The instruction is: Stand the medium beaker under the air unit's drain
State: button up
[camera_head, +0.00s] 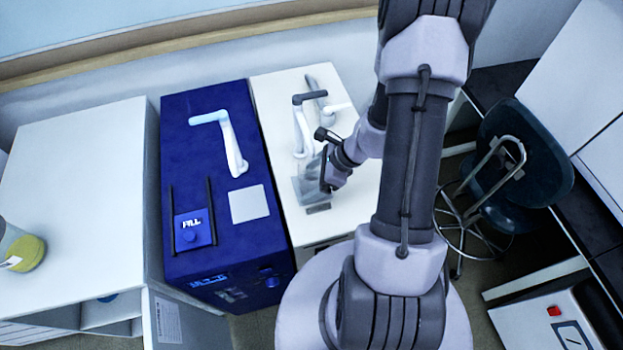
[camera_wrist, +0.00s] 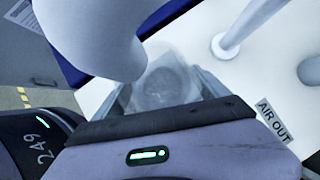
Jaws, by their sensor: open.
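The medium beaker (camera_head: 308,187) is clear and faint in the head view, standing on the white air unit (camera_head: 345,205) beside my gripper (camera_head: 324,178). In the wrist view, the beaker (camera_wrist: 166,82) lies between the two fingers of my gripper (camera_wrist: 163,92), which are apart; whether they touch its wall I cannot tell. A thick pale pipe end (camera_wrist: 95,38) overlaps the beaker's upper left side in that view. I cannot tell whether it is right above the mouth. The label AIR OUT (camera_wrist: 273,120) is to the right. Pipes with grey parts (camera_head: 310,97) rise behind the beaker.
A blue unit (camera_head: 180,150) with its own white pipe (camera_head: 232,140) adjoins on the left. A white cabinet top (camera_head: 85,190) farther left holds a vessel with yellow contents (camera_head: 25,253). A dark stool (camera_head: 525,155) stands right of my arm.

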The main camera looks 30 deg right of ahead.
jog(key=shift+r, duration=0.1)
jog(key=p+v, duration=0.5)
jog(key=v, duration=0.7)
jog(key=shift+r, duration=0.1)
